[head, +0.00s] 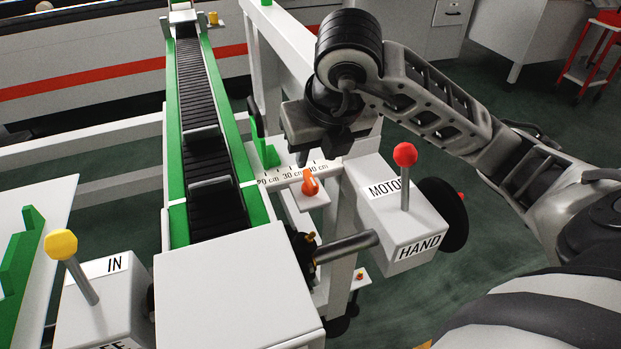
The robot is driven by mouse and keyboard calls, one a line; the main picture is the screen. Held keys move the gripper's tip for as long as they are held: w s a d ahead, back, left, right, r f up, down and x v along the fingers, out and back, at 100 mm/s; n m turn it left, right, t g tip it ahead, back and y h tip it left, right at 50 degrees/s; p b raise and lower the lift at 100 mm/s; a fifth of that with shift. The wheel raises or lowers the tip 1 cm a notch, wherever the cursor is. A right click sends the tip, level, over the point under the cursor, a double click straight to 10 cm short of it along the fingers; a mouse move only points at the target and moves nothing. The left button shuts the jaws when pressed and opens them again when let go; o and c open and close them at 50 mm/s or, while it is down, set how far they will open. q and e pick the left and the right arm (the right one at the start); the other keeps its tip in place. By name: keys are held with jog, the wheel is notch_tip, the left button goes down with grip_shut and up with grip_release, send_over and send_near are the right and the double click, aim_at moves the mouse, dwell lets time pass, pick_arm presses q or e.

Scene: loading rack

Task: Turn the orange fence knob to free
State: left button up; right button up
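The orange fence knob (310,184) sits on a small white plate beside the white scale bar (290,175), which is marked in cm, right of the conveyor. The knob's pointer tip is up; I cannot read any label by it. My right gripper (320,152) hangs just above and behind the knob, pointing down. Its two dark fingers look apart with nothing between them, and it appears clear of the knob. My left gripper is not in view.
The conveyor (205,120) has green side rails. A white box with a red-topped lever (405,155), labelled MOTOR and HAND, stands right of the knob. A yellow-topped lever (62,245) stands at left. A grey bar (345,247) juts out below the knob.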

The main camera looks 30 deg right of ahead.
aim_at(310, 176)
jog(key=x, duration=0.7)
jog(key=shift+w+f, duration=0.2)
jog(key=shift+f, duration=0.1)
grip_shut()
